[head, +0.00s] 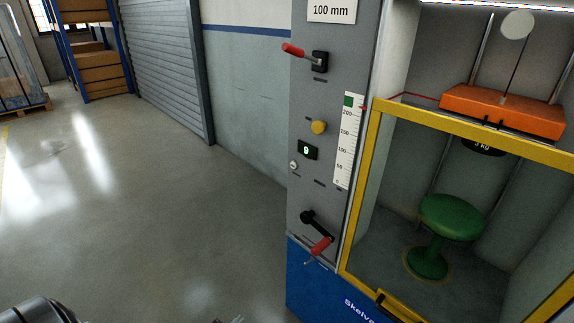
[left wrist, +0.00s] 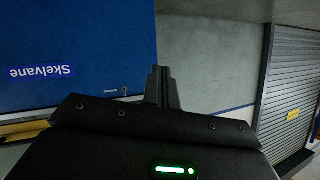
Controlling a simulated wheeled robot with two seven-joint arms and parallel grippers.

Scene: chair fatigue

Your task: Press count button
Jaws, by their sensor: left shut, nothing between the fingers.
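The machine's grey control panel (head: 310,200) carries a round yellow button (head: 318,127), a small dark display (head: 307,149) with a lit digit that looks like 9, and a small pale round button (head: 293,165) below left of the display. No readable label shows which one is the count button. My left gripper (left wrist: 162,88) is shut and empty in the left wrist view, close to the machine's blue base (left wrist: 80,45), touching nothing that I can see. In the head view only dark parts of my arm show along the bottom edge. My right gripper is not in view.
A red-handled lever (head: 293,50) sits high on the panel and a red-handled crank (head: 320,246) low on it; both stick out. A yellow-framed guard (head: 357,200) encloses a green stool (head: 450,217) under an orange block (head: 505,112). The floor left of the machine is clear.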

